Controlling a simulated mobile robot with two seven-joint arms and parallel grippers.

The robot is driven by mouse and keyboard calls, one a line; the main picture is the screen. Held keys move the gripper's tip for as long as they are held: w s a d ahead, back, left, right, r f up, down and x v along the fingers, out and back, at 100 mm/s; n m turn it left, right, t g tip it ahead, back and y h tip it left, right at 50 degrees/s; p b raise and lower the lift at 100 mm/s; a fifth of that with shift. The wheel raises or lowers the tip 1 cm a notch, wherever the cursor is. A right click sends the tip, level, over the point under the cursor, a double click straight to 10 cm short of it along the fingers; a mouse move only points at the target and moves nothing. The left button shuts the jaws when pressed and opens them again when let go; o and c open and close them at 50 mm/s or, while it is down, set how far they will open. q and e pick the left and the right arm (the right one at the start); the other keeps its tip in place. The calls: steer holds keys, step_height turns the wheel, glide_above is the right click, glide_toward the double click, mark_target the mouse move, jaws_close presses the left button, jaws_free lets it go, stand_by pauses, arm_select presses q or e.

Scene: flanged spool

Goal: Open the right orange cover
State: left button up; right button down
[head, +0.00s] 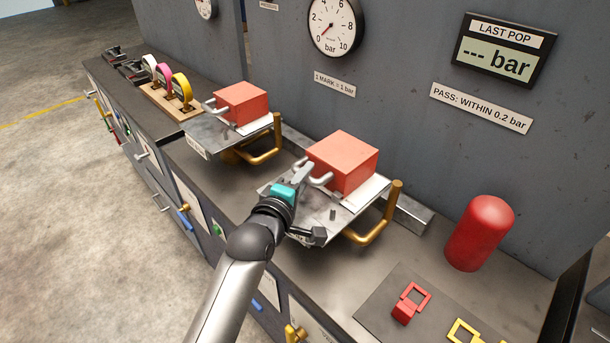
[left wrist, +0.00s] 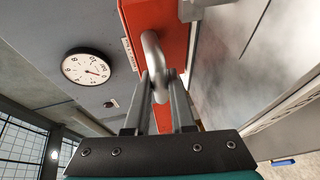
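The right orange cover (head: 343,162) is a box-shaped block on a metal plate on the bench, and it looks closed down. A grey bar handle (head: 320,181) sticks out of its front. My left gripper (head: 303,174) is at this handle. In the left wrist view the orange cover (left wrist: 172,30) fills the top middle, and the curved handle (left wrist: 152,48) runs down between the fingers (left wrist: 160,86). The fingers look shut on the handle, with little or no gap beside it. My right gripper is in neither view.
A second orange cover (head: 241,102) stands to the left on its own plate. Brass pipes (head: 375,222) curve beneath the plates. The wall with the gauge (head: 334,25) rises behind.

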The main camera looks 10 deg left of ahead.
arm_select(q)
jaws_close()
stand_by(0.9)
